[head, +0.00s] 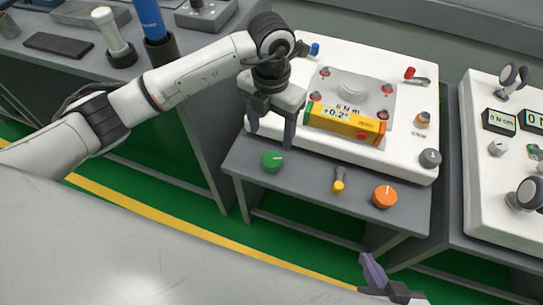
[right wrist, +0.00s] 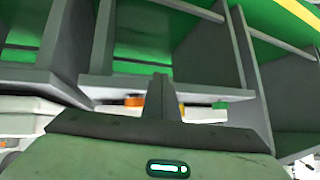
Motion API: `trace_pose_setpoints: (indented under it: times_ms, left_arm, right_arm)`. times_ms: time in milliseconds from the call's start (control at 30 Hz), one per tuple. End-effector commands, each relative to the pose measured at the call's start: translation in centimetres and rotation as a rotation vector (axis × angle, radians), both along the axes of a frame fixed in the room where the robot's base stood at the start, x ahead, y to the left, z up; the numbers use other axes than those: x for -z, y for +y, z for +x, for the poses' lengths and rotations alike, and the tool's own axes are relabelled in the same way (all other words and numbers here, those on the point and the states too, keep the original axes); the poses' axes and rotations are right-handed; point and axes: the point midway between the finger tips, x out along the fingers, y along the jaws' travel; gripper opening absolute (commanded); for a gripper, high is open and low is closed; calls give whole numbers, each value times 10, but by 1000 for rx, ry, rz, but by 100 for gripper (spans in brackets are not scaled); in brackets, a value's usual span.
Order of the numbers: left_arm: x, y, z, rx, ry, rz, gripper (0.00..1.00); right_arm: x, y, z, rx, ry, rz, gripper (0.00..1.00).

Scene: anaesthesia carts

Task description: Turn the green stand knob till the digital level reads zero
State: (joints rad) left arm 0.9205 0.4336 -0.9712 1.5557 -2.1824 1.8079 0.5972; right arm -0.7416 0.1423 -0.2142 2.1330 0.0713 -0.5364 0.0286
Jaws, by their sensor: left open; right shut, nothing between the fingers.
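The green stand knob (head: 272,161) sits on the grey table's front part at the left. A white line marks its top. The yellow and orange digital level (head: 345,123) lies on the white plate and its display reads +0.2°. My left gripper (head: 270,138) is open, pointing down, its fingers above and behind the green knob, near the level's left end; I cannot tell whether it touches anything. My right gripper (head: 372,272) is shut and empty, low at the bottom right of the head view, apart from the table. In the right wrist view its fingers (right wrist: 160,95) show together.
An orange knob (head: 384,196) and a small yellow-tipped switch (head: 338,184) stand on the same front part. The white plate (head: 400,160) holds several small red and blue fittings. A second white unit with dials (head: 480,170) stands to the right. The table front between green knob and switch is clear.

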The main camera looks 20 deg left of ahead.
Motion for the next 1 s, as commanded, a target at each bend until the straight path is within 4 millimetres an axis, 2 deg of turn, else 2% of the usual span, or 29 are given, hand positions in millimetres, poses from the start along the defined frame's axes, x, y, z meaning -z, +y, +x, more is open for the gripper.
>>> trace_pose_setpoints:
  times_ms: [300,500,700,933,1000]
  left_arm:
    - [59,-2,-2,3,6,-6,62]
    - [87,-2,-2,4,5,-7,62]
    - [97,-3,-1,4,2,-8,62]
    - [97,-2,-1,5,2,-8,62]
    - [97,-2,-1,5,2,-8,52]
  right_arm:
    - [8,1,2,6,-10,12,0]
    - [5,2,6,10,-27,22,0]
    - [6,3,4,12,-26,26,0]
    - [7,3,2,12,-21,26,0]
    - [7,3,2,12,-20,26,0]
